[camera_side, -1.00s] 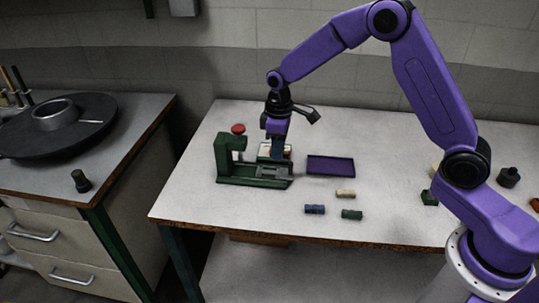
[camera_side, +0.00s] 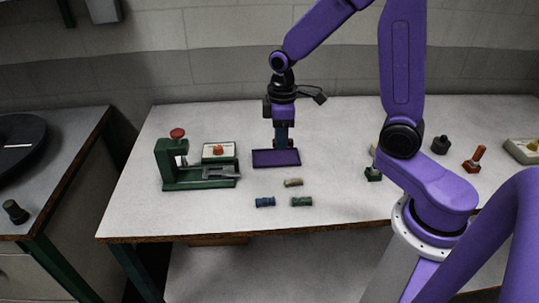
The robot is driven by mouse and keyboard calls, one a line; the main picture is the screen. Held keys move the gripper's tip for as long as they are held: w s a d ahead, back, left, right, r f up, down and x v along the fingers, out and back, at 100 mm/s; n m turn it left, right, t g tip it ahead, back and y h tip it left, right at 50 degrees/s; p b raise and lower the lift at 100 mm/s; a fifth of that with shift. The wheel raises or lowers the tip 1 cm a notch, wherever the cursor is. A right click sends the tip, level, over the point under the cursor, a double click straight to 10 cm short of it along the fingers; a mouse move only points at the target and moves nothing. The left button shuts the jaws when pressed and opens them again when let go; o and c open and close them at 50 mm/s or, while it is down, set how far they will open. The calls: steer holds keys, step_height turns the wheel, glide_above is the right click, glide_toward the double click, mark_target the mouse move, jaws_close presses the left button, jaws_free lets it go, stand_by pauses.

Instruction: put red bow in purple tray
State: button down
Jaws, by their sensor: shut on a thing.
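The purple tray (camera_side: 262,160) lies flat on the grey table, right of the green press. My gripper (camera_side: 281,145) points down over the back part of the tray, with its fingertips low, just above it. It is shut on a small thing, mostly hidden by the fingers. A bit of red shows at the right side of the fingertips, which fits the red bow (camera_side: 291,143). I cannot tell whether the held thing touches the tray.
A green press (camera_side: 180,180) with a red knob stands left of the tray. Behind it is a pale box with a red button (camera_side: 218,150). Blue (camera_side: 265,202), green (camera_side: 301,201) and tan (camera_side: 293,182) rolls lie in front of the tray. The table's front middle is clear.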

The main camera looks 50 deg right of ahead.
steer(key=s+d, duration=0.4)
steer(key=d, duration=0.2)
glide_above(274, 158)
steer(key=f, duration=1)
steer(key=shift+s+f, duration=0.15)
steer(key=shift+s, duration=0.15)
steer(key=shift+w+f, duration=0.15)
steer(key=shift+f, duration=0.1)
steer(key=shift+w+f, duration=0.1)
steer(key=shift+f, duration=1.5)
steer(key=shift+f, duration=0.1)
steer(key=c, duration=0.9)
jaws_free()
